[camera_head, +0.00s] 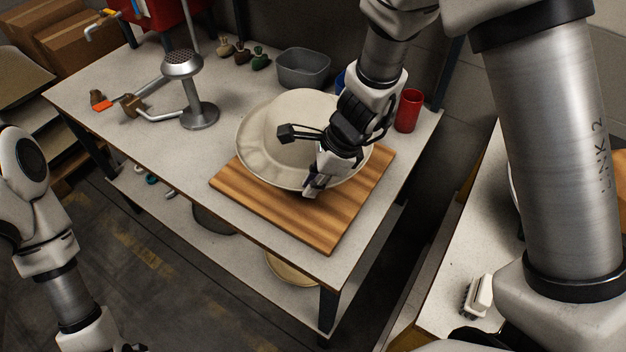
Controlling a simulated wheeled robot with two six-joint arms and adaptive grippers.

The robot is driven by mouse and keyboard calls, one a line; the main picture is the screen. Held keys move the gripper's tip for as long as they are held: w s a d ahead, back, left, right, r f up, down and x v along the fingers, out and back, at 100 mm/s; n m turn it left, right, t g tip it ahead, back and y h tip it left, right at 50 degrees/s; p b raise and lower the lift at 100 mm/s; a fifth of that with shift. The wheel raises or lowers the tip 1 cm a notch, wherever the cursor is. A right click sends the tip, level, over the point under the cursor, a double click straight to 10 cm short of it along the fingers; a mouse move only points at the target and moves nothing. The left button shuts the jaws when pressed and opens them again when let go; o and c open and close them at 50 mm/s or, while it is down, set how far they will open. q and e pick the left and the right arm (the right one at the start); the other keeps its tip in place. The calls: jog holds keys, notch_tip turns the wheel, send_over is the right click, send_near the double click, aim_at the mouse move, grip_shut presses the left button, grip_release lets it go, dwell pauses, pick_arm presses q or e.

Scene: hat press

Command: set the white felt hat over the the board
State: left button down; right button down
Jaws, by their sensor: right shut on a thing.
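The white felt hat (262,140) is over the wooden board (318,222) on the table, crown up, covering the board's back part. Whether its brim rests fully on the board I cannot tell. My right gripper (312,188) is shut on the hat's brim at its front right side, and the gripper and wrist hide part of the crown and brim. My left arm is at the left edge of the view, away from the table. The fingers of my left gripper are not clearly visible at the bottom edge.
A metal stand (190,95) with a perforated round head is left of the hat. A red cup (408,110) stands right of my right gripper. A white brush (479,296) lies on the right-hand table.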

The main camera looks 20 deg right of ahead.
aim_at(306, 217)
jog(key=f+b, duration=0.2)
jog(key=f, duration=0.1)
jog(key=shift+w+d+f, duration=0.1)
jog(key=shift+w+f, duration=0.1)
notch_tip(306, 217, down, 5)
jog(key=b, duration=0.4)
jog(key=shift+r+b, duration=0.2)
jog(key=shift+b, duration=0.2)
jog(key=shift+s+f+b, duration=0.1)
jog(key=shift+f+b, duration=0.45)
jog(key=shift+f, duration=0.05)
jog(key=c, duration=1.1)
grip_release()
jog(key=shift+c, duration=0.2)
jog(key=shift+r, duration=0.1)
jog(key=v, duration=1.1)
jog(key=shift+d+r, duration=0.2)
jog(key=shift+r, duration=0.15)
